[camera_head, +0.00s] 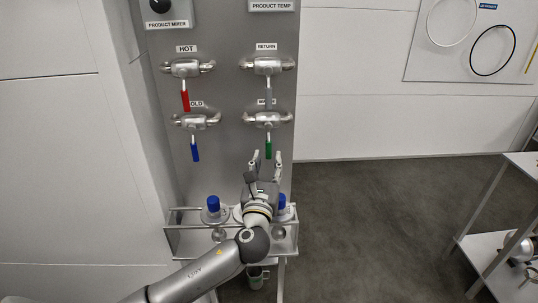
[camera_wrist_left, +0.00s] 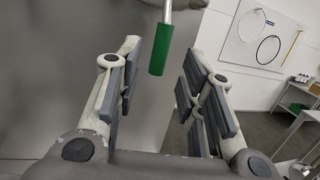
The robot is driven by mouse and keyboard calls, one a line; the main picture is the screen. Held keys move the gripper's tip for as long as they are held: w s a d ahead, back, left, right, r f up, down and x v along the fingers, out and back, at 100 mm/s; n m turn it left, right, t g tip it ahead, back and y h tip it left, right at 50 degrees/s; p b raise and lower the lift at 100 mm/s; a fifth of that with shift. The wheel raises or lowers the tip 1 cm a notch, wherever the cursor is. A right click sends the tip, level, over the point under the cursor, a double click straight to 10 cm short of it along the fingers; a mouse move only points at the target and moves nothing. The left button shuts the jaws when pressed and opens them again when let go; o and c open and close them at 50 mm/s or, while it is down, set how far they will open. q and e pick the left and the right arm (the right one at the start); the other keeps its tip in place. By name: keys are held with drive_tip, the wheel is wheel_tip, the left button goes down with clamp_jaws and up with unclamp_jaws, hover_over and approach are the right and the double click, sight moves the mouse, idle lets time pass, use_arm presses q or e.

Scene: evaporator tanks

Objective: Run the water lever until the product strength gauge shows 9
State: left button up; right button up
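A green-handled lever (camera_head: 268,148) hangs down from the lower right valve (camera_head: 267,119) on the grey panel. The label above that valve is partly covered and I cannot read it. My left gripper (camera_head: 267,158) is open just below and around the lower end of the green handle. In the left wrist view the green handle (camera_wrist_left: 161,48) hangs between the spread fingers (camera_wrist_left: 163,62), with a gap to each; contact is not visible. No product strength gauge is in view. My right gripper is not in view.
A red HOT lever (camera_head: 185,101), a blue COLD lever (camera_head: 195,152) and a grey RETURN lever (camera_head: 269,98) hang nearby. A metal rack (camera_head: 187,243) with blue-capped bottles (camera_head: 213,205) is below. Open floor (camera_head: 360,220) lies to the right, before a white table (camera_head: 525,165).

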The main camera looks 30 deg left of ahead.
use_arm(q)
drive_tip(key=v, duration=0.7)
drive_tip(key=shift+s, duration=0.3)
drive_tip(key=shift+d+f, duration=0.1)
drive_tip(key=shift+d, duration=0.05)
